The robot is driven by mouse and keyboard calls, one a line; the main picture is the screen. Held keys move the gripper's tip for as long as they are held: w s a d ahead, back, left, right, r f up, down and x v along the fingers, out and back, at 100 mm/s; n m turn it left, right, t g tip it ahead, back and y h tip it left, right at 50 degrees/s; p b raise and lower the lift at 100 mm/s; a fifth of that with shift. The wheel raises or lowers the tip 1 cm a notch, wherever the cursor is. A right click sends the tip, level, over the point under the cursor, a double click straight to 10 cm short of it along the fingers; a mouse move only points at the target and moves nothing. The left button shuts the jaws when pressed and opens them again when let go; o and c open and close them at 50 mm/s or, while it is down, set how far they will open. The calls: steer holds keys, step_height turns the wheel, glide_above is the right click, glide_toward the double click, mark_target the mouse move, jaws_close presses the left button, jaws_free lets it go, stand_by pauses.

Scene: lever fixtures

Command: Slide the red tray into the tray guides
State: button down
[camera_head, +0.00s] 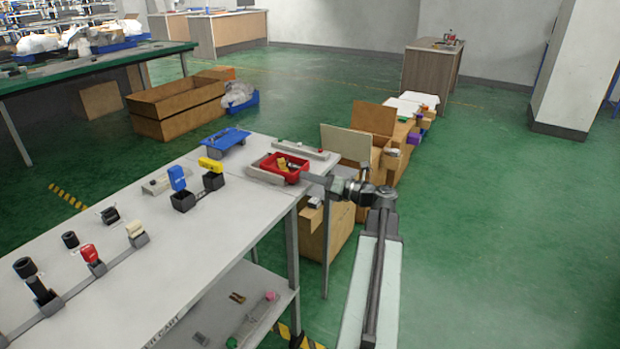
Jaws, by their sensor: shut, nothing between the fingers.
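The red tray (273,171) sits at the far right end of the white table, with small yellowish and brown items in it. The tray guides show as a grey rail behind it (303,150) and another along its near side (264,177). The tray lies between these rails; how far in it sits is hard to tell at this size. My gripper (309,178) is shut and empty, close to the tray's right end. Whether it touches the tray cannot be made out.
A blue tray (226,140) is left of the red tray. Blue (177,178) and yellow (211,164) levers, a red lever (90,253) and black knobs stand along the table (190,245). Cardboard boxes (373,119) stand behind my arm. Green floor at right is open.

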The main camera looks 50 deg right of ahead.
steer(key=shift+x, duration=1.7)
steer(key=shift+s, duration=0.1)
steer(key=v, duration=1)
steer(key=shift+s, duration=0.35)
steer(key=shift+d, duration=0.1)
